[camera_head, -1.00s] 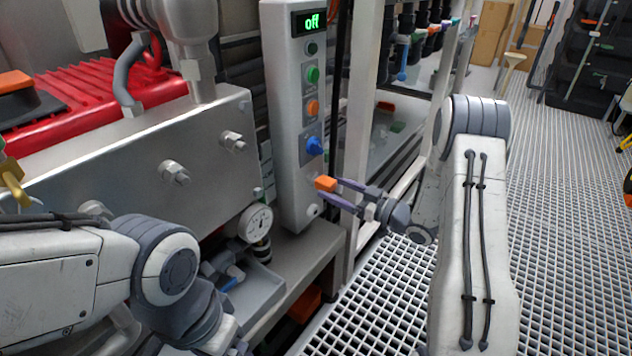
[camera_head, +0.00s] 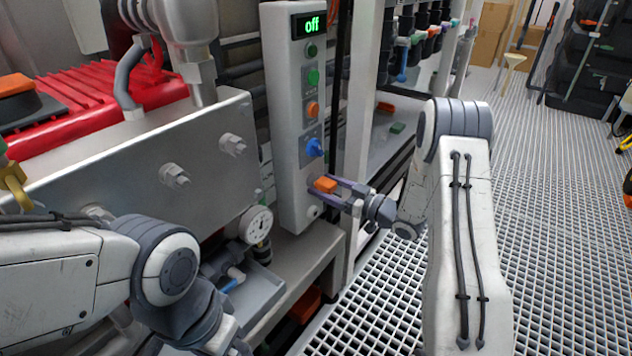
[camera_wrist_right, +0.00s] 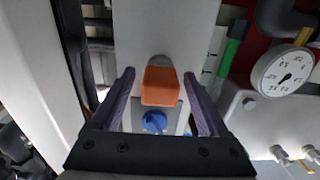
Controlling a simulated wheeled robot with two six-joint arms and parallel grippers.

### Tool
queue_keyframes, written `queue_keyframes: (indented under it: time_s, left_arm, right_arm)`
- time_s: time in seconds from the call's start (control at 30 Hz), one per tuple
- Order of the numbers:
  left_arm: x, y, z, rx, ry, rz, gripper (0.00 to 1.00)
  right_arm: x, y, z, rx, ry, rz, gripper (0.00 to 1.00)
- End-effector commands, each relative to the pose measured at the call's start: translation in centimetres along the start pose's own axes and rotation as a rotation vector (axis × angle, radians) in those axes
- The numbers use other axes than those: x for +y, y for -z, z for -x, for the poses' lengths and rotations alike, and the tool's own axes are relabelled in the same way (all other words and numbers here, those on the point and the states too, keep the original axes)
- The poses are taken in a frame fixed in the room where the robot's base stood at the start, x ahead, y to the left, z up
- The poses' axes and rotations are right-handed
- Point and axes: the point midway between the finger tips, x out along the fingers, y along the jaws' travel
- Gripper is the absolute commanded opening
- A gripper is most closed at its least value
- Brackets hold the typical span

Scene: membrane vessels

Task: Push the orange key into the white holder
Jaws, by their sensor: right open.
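The orange key (camera_head: 325,184) sits at the lower front of the tall pale control box (camera_head: 289,130), below the blue knob (camera_head: 314,148). I take this box to be the white holder, but cannot be sure. My right gripper (camera_head: 328,184) is open, its two purple fingers on either side of the key. In the right wrist view the key (camera_wrist_right: 160,86) lies between the fingers with a gap on each side. A grey rounded piece (camera_wrist_right: 160,62) shows behind it. How deep the key sits is unclear. My left gripper's fingers are out of view.
A round gauge (camera_head: 256,224) is left of the box's foot. A grey tray (camera_head: 258,296) lies below it. The display (camera_head: 309,24) reads "off". A pale upright post (camera_head: 358,130) stands right of the box. Grated floor (camera_head: 375,300) is open to the right.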

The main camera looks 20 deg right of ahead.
Motion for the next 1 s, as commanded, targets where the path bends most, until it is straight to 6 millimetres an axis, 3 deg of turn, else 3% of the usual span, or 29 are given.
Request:
queue_keyframes:
  time_s: [0.97,1.0]
  left_arm:
    - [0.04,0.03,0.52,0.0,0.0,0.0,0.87]
    - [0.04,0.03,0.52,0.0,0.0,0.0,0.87]
  right_arm:
    - [0.0,0.02,-0.01,0.001,0.0,0.0,0.78]
    - [-0.01,0.02,-0.01,0.0,0.0,0.0,0.74]
